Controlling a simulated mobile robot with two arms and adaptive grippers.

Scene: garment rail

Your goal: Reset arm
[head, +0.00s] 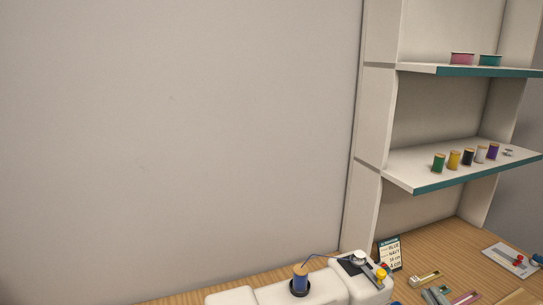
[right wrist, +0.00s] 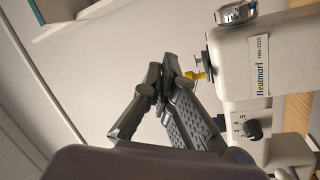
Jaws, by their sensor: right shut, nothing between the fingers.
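My right gripper (right wrist: 166,84) shows in the right wrist view, its two fingers meeting at the tips with nothing between them. It is beside the white sewing machine (right wrist: 232,65), close to a yellow knob (right wrist: 196,75) on the machine; I cannot tell whether they touch. In the head view the top of the sewing machine (head: 268,293) shows at the bottom, with a blue thread spool (head: 300,279) upright on it. I cannot make out either gripper in the head view. My left gripper is not in view.
A shelf unit (head: 378,120) stands at right, with several thread spools (head: 453,160) on its middle shelf and a pink tin (head: 461,59) above. A small card (head: 389,253) stands on the wooden table (head: 450,240) behind small tools. The wall at left is bare.

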